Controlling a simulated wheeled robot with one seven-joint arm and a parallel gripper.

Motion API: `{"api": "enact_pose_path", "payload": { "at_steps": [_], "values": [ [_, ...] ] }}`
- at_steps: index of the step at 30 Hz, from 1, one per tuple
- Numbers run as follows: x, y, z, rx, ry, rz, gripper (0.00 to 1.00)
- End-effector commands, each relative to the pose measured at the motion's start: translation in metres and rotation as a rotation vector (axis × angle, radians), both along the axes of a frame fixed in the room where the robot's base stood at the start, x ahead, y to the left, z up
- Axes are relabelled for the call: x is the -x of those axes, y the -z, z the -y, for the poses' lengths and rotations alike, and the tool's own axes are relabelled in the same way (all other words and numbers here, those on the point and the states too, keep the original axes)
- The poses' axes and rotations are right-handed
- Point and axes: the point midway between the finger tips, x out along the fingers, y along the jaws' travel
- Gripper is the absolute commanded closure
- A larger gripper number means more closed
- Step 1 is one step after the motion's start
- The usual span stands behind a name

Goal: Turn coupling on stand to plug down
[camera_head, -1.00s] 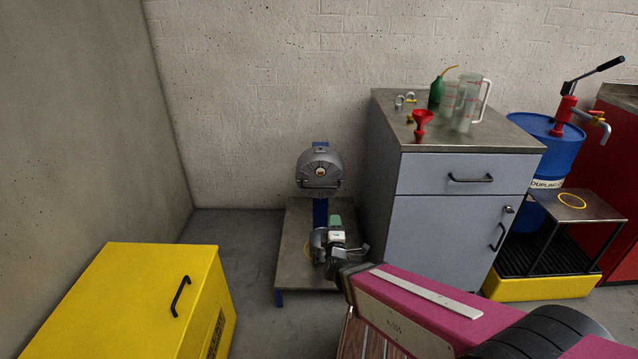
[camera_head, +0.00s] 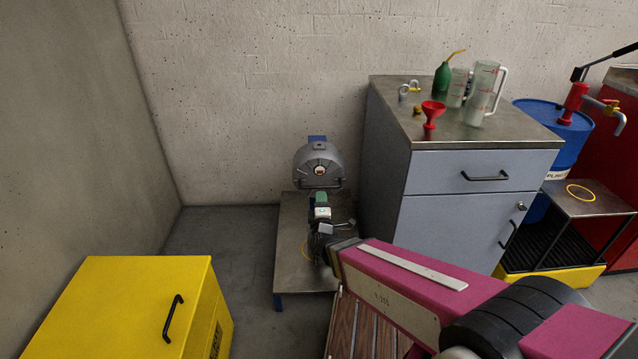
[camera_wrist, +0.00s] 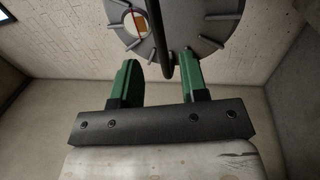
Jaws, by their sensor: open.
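The coupling (camera_head: 318,163) is a grey rounded body with ribs and a small orange-brown spot near its middle. It sits on the stand (camera_head: 289,240), a low metal platform with a blue post against the wall. In the wrist view the coupling (camera_wrist: 188,28) shows its ribbed disc at the top, with a dark bar crossing down in front of it. My gripper (camera_head: 320,197) is just below the coupling in the head view. In the wrist view its two green fingers (camera_wrist: 160,75) are apart, and the bar's lower end shows between them. I cannot tell whether they touch it.
A grey cabinet (camera_head: 470,185) stands close at the right, with a red funnel (camera_head: 433,112), a green oil can (camera_head: 442,80) and clear jugs on top. A yellow box (camera_head: 125,310) stands at the front left. Bare floor lies between the box and the stand.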

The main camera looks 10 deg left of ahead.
Motion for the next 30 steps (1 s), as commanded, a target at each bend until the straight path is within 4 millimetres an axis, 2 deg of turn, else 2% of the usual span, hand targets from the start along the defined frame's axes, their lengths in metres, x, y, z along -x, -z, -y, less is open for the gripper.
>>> {"api": "enact_pose_path", "payload": {
  "at_steps": [3,12,18,27,29,30],
  "values": [
    [-0.024,-0.003,-0.006,-0.001,0.002,0.002,0.6],
    [-0.068,-0.012,-0.016,0.001,0.001,0.001,0.6],
    [-0.08,-0.016,-0.019,0.0,0.0,0.0,0.6],
    [-0.081,-0.016,-0.019,0.0,0.0,0.0,0.6],
    [-0.081,-0.016,-0.019,0.001,0.0,0.0,0.76],
    [-0.081,-0.016,-0.019,0.001,0.0,0.0,0.89]
  ]
}}
